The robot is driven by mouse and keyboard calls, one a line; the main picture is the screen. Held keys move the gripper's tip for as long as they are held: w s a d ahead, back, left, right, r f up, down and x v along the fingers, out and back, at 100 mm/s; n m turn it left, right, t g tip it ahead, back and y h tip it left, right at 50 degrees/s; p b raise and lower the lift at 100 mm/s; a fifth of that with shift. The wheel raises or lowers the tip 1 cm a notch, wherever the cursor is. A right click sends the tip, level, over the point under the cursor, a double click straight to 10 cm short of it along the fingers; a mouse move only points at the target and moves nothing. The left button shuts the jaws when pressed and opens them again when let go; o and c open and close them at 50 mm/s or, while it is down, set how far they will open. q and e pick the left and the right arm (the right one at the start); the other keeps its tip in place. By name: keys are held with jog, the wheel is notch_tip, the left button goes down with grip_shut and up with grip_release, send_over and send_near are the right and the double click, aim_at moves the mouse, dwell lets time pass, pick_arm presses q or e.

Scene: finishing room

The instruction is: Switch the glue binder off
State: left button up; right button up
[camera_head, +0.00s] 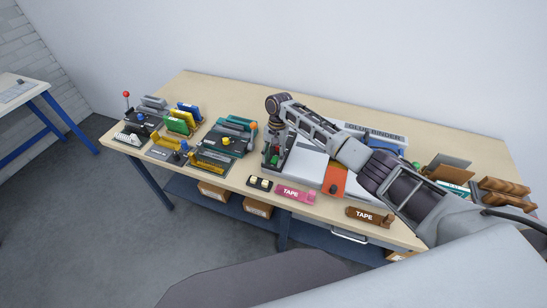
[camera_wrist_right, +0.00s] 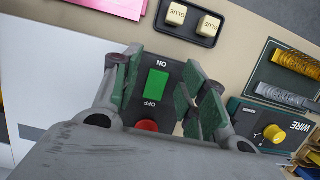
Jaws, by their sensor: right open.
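The glue binder (camera_head: 303,166) is a pale machine on the bench, with a sign reading GLUE BINDER (camera_head: 376,132) behind it, partly covered by my right arm. At its left end my right gripper (camera_head: 275,154) points down. In the right wrist view a dark switch panel shows a green rocker (camera_wrist_right: 157,83) between upside-down ON and OFF lettering. A red round button (camera_wrist_right: 146,125) is partly hidden by my gripper body. My right gripper (camera_wrist_right: 155,78) is open, its green-padded fingers either side of the rocker, holding nothing. Contact cannot be told. My left gripper is not in view.
A teal wire machine (camera_wrist_right: 257,121) stands beside my gripper. A tray of GLUE blocks (camera_wrist_right: 189,20) and pink TAPE (camera_head: 295,194) lie at the bench's front edge. Brown TAPE (camera_head: 368,216) lies further right. Colourful small machines (camera_head: 180,123) fill the left end.

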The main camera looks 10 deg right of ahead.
aim_at(276, 157)
jog(key=v, duration=1.2)
jog(key=shift+f, duration=0.1)
dwell(0.4)
